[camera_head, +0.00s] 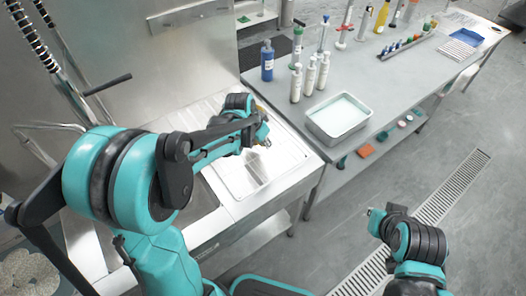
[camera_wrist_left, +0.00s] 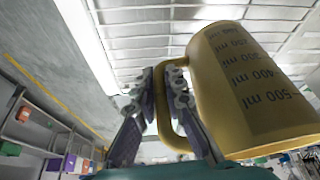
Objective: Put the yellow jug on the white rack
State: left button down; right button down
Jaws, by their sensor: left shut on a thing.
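The yellow jug (camera_wrist_left: 245,95) has dark ml markings and fills the right of the left wrist view. My left gripper (camera_wrist_left: 160,90) is shut on its handle (camera_wrist_left: 168,115), with the jug body to the right of the fingers. In the head view my left gripper (camera_head: 262,136) is over the sink unit's drainboard, and my own arm hides nearly all of the jug. A white, tray-like rack (camera_head: 235,182) lies on the drainboard below and beside the gripper. My right gripper (camera_head: 374,218) is small and low over the floor at the right; its fingers are unclear.
A grey table (camera_head: 400,75) adjoins the sink unit on the right. It carries a metal tray (camera_head: 338,117), a blue bottle (camera_head: 267,61) and several white bottles (camera_head: 309,75). A tap (camera_head: 50,127) stands at the left. A floor drain (camera_head: 450,187) runs across open floor.

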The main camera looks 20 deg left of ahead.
pick_arm(q)
jog(key=shift+a+f, duration=0.2)
jog(key=shift+a, duration=0.15)
jog(key=shift+f, duration=0.25)
jog(key=shift+f+b, duration=0.85)
jog(key=shift+f, duration=0.9)
jog(key=shift+f, duration=0.1)
jog(key=c, duration=1.6)
grip_release()
